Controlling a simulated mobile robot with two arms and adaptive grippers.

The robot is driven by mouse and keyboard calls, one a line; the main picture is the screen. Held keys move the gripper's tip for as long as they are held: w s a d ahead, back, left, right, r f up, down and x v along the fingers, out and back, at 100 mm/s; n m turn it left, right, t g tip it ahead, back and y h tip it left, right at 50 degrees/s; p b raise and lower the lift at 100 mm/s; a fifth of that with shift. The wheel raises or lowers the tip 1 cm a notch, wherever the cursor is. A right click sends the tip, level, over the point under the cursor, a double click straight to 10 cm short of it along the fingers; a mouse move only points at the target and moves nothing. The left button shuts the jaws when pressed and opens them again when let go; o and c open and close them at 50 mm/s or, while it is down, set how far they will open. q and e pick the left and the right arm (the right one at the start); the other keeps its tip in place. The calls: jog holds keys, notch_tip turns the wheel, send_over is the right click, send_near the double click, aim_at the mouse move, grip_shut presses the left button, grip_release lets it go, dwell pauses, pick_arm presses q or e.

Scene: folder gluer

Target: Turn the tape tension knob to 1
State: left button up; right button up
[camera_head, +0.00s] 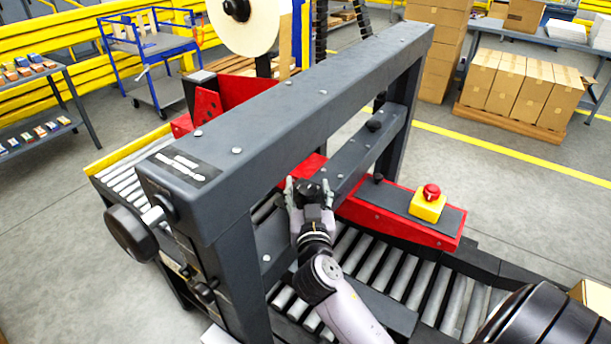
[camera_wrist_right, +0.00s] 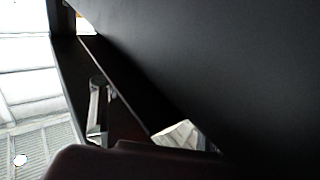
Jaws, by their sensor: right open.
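The dark grey machine frame (camera_head: 300,100) spans the middle of the head view. My right gripper (camera_head: 308,186) is open inside the frame, beside its lower crossbar, with its fingers pointing up and away. Nothing shows between the fingers. Small black knobs sit on the crossbar (camera_head: 375,125) and near the red side guide (camera_head: 379,178). A large black knob (camera_head: 130,232) and a smaller one (camera_head: 205,290) are on the frame's left end. I cannot tell which is the tape tension knob, and no number is readable. The right wrist view shows mostly a dark panel (camera_wrist_right: 220,70).
A roller conveyor (camera_head: 385,270) runs under the frame. A red guide (camera_head: 400,220) carries a red emergency button (camera_head: 432,191) on a yellow box. The frame's top beam and posts enclose my right arm closely. Boxes (camera_head: 525,90) and a blue cart (camera_head: 150,45) stand farther back.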

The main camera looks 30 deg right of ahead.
jog(key=shift+s+r, duration=0.1)
jog(key=shift+r, duration=0.05)
jog(key=shift+c, duration=0.5)
jog(key=c, duration=1.1)
